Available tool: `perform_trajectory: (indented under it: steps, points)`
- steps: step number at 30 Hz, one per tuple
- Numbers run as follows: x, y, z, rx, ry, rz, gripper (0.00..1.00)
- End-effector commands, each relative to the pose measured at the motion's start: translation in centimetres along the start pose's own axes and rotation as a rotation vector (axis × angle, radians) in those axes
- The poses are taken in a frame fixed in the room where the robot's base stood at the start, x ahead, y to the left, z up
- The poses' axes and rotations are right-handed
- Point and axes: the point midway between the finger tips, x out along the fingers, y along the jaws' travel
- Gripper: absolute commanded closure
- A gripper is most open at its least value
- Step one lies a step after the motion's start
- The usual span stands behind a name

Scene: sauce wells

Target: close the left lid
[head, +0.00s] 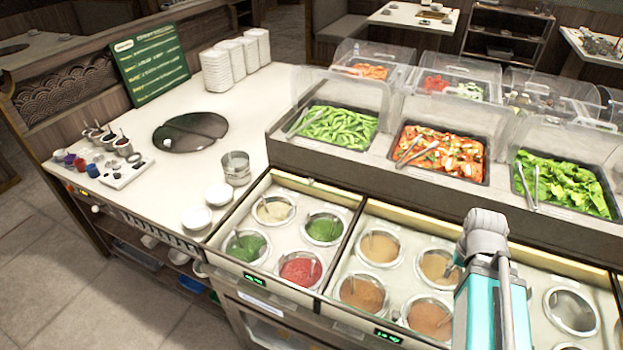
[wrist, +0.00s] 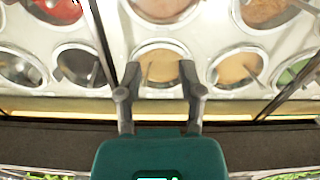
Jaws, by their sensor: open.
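The left sauce compartment (head: 213,245) is uncovered in the head view, with two green sauces, a cream one and a red one showing. A pale yellowish strip (head: 312,184) runs along its back edge; I cannot tell whether this is part of the left lid. The middle compartment (head: 345,262) is also uncovered, with several tan and brown sauces. My gripper (wrist: 158,97) is open in the wrist view, its fingers apart and empty, over the back of the middle compartment. A tan sauce well (wrist: 160,66) shows between them. In the head view my arm hides part of the right compartment.
Clear hoods (head: 340,95) cover the food trays behind the sauce wells. White bowls (head: 196,218) and a metal pot (head: 235,168) stand on the left counter. A round dark plate (head: 190,132), stacked white dishes (head: 235,60) and a green sign (head: 150,62) are farther back.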

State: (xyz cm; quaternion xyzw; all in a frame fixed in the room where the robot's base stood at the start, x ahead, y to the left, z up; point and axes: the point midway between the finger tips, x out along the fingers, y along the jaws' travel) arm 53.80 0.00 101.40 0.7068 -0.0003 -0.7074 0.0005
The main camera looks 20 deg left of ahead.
Motion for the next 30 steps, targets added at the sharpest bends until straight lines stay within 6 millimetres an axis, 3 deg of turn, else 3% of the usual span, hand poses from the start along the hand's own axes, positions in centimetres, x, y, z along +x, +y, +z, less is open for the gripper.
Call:
perform_trajectory:
  steps: [8, 14, 17, 23, 30]
  points:
    - [-0.1, -1.4, -2.2, -0.033, 0.017, -0.003, 0.51]
    - [-0.4, -4.1, -7.2, -0.123, 0.062, -0.013, 0.51]
    - [-0.7, -7.4, -10.4, -0.185, 0.094, -0.021, 0.51]
    - [-1.2, -15.8, -16.9, -0.32, 0.168, -0.043, 0.51]
    - [-2.0, -27.9, -22.8, -0.482, 0.254, -0.078, 0.51]
